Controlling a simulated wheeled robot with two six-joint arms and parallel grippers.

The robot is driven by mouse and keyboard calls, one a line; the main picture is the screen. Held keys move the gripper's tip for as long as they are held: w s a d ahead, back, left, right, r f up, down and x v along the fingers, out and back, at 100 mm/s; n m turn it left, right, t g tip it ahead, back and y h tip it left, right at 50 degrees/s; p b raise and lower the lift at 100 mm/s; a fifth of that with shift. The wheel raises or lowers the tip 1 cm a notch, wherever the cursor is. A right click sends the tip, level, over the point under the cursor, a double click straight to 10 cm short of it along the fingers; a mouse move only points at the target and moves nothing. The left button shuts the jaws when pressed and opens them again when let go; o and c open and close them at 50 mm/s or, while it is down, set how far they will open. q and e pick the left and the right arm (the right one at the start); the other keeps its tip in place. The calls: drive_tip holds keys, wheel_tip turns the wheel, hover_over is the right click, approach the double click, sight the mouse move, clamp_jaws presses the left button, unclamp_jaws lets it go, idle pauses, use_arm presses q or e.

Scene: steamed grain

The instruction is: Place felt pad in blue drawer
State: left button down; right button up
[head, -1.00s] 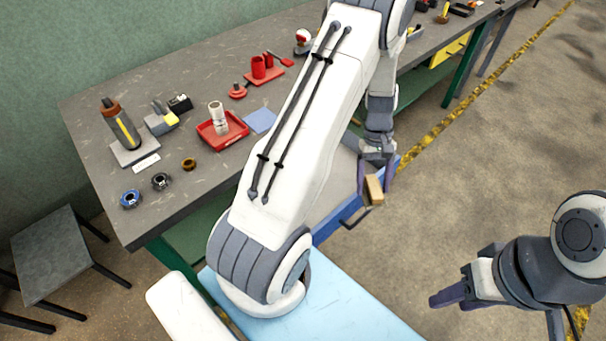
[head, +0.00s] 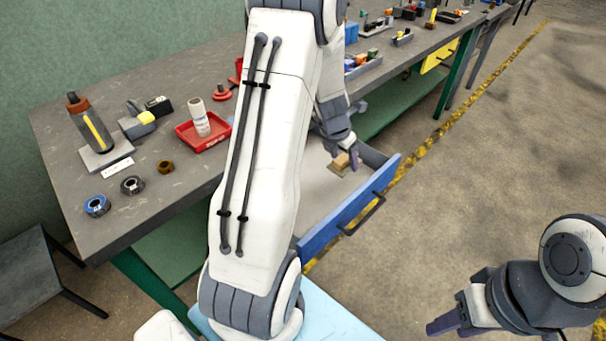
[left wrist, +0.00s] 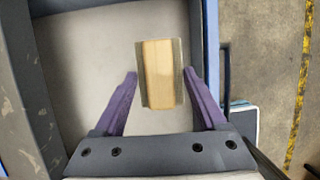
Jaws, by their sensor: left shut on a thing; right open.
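The felt pad (head: 341,162) is a small tan, wood-like block; its grey-green edges show in the left wrist view (left wrist: 160,75). My left gripper (head: 346,166) is shut on it and holds it over the open blue drawer (head: 345,217). The drawer's pale floor (left wrist: 85,60) lies below the pad in the left wrist view. I cannot tell whether the pad touches the floor. My left arm hides part of the drawer. My right gripper (head: 452,316) is at the lower right, open and empty, away from the bench.
The grey bench (head: 75,205) holds a red tray (head: 205,145) with a white roll, a bottle (head: 92,128), tape rolls (head: 97,205) and other small items. A stool (head: 35,275) stands at the left. The floor right of the drawer is clear.

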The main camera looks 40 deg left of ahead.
use_arm(q)
drive_tip(key=b, duration=0.2)
hover_over(319, 169)
drive_tip(key=s, duration=0.2)
drive_tip(key=f, duration=0.6)
drive_tip(key=shift+w+f, duration=0.25)
drive_tip(key=shift+f, duration=0.05)
drive_tip(key=shift+a+f, duration=0.1)
drive_tip(key=shift+f, duration=0.1)
drive_tip(key=shift+f+b, duration=0.55)
drive_tip(key=shift+f, duration=1.3)
drive_tip(key=shift+f, duration=0.2)
unclamp_jaws()
drive_tip(key=shift+r, duration=0.1)
